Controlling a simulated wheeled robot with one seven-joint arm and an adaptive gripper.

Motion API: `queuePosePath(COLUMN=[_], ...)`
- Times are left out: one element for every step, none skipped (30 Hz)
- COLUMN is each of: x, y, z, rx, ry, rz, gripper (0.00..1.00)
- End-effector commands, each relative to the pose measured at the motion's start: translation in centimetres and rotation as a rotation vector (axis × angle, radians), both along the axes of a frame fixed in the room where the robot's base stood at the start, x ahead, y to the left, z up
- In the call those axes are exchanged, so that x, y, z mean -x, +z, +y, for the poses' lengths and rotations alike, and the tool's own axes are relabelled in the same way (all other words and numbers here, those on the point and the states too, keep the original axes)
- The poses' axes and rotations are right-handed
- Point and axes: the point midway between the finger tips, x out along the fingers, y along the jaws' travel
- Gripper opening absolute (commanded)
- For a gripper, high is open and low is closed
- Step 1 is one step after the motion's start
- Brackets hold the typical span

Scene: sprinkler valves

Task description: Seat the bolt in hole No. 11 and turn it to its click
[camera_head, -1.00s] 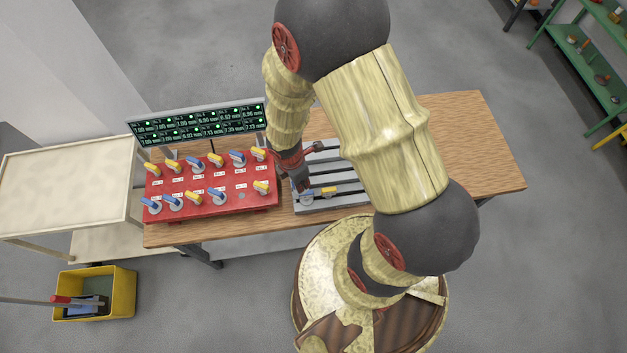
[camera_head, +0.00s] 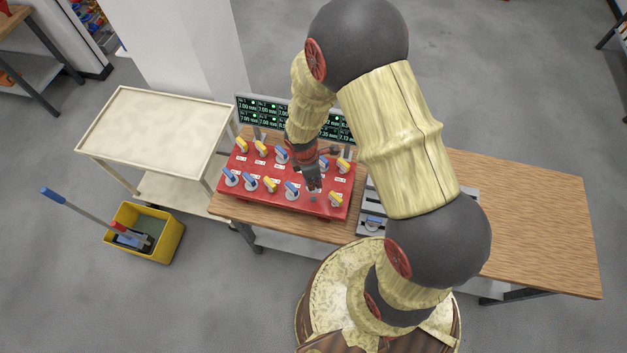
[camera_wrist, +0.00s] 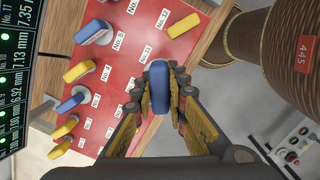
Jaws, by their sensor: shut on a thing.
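The red valve block (camera_head: 285,203) holds two rows of bolts with blue and yellow handles. My gripper (camera_head: 314,187) is over the front row, between a blue-handled bolt (camera_head: 292,190) and the yellow-handled end bolt (camera_head: 336,200). A grey spot (camera_head: 312,199), seemingly the empty hole, lies just below it. In the wrist view, my gripper (camera_wrist: 158,95) is shut on a blue-handled bolt (camera_wrist: 158,82), near a yellow-handled bolt (camera_wrist: 183,25) on the block. The held bolt's shank and the hole under it are hidden there, so I cannot tell whether they touch.
A grey slotted tray (camera_head: 368,190) right of the block carries a blue-handled bolt (camera_head: 373,222); my arm hides part of it. A display board (camera_head: 262,113) stands behind the block. The table (camera_head: 540,215) is clear at right. A cream cart (camera_head: 160,130) and yellow bucket (camera_head: 168,240) stand left.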

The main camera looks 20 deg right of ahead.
Motion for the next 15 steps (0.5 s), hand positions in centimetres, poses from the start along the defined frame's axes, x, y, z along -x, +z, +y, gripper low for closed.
queuePosePath(x=[0.0,0.0,0.0,0.0,0.0,0.0,0.0,0.0,0.0,0.0,0.0,0.0,0.0,0.0,0.0], y=[0.0,0.0,0.0,0.0,0.0,-0.2,-0.3,-0.5,-0.7,-0.9,-1.1,-1.4,-1.6,-1.9,-2.2], z=[0.0,0.0,0.0,0.0,0.0,0.0,0.0,0.0,0.0,0.0,0.0,0.0,0.0,0.0,0.0], rx=[0.0,0.0,0.0,0.0,0.0,0.0,0.0,0.0,0.0,0.0,0.0,0.0,0.0,-0.001,-0.001], ry=[0.0,0.0,0.001,0.001,0.001,0.001,0.001,0.001,0.001,0.001,0.001,0.001,0.001,0.001,0.001], rz=[-0.001,-0.001,-0.001,-0.001,-0.001,-0.001,-0.001,-0.001,-0.001,-0.001,-0.001,-0.001,-0.001,-0.001,-0.001], gripper=[0.0,0.0,0.0,0.0,0.0,0.0,0.0,0.0,0.0,0.0,0.0,0.0,0.0,0.0,0.0])
